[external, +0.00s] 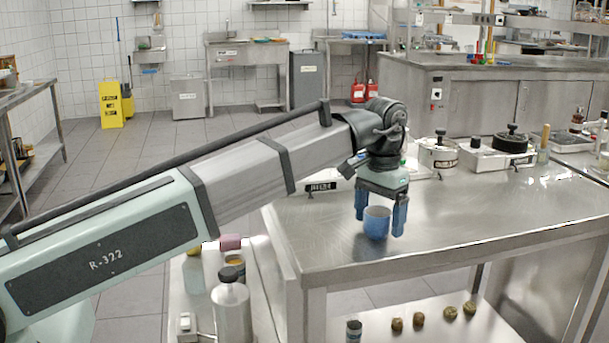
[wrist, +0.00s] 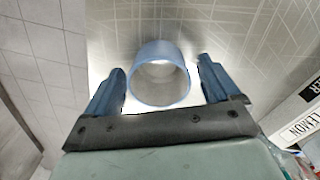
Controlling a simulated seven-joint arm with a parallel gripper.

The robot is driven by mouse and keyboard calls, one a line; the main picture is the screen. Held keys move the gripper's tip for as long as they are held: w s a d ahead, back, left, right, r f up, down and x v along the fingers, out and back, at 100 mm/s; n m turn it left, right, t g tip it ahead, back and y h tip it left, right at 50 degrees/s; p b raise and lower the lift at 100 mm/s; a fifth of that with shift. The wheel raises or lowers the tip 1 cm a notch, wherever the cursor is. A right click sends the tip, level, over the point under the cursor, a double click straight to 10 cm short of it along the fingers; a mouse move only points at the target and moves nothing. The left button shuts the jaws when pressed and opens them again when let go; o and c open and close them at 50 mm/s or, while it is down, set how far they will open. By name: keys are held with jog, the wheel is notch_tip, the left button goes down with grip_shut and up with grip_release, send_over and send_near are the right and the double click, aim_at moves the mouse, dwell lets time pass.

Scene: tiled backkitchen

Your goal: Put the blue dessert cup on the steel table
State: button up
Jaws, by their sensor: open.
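The blue dessert cup (external: 376,223) stands upright on the steel table (external: 480,220), near its left front part. My gripper (external: 381,228) is above the table with its blue fingers lowered on either side of the cup. In the wrist view the cup (wrist: 160,76) is between the two open fingertips (wrist: 161,80), with a visible gap on each side. The inside of the cup looks empty. Whether its base rests fully on the table is partly hard to tell, but it appears to touch the surface.
A white pot (external: 438,153) and a black-lidded device (external: 512,142) stand at the table's back. Bottles (external: 231,305) stand on a lower surface at left. The table's right part is clear.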

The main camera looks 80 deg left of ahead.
jog(key=shift+r, duration=0.1)
notch_tip(320, 180, up, 12)
dwell(0.5)
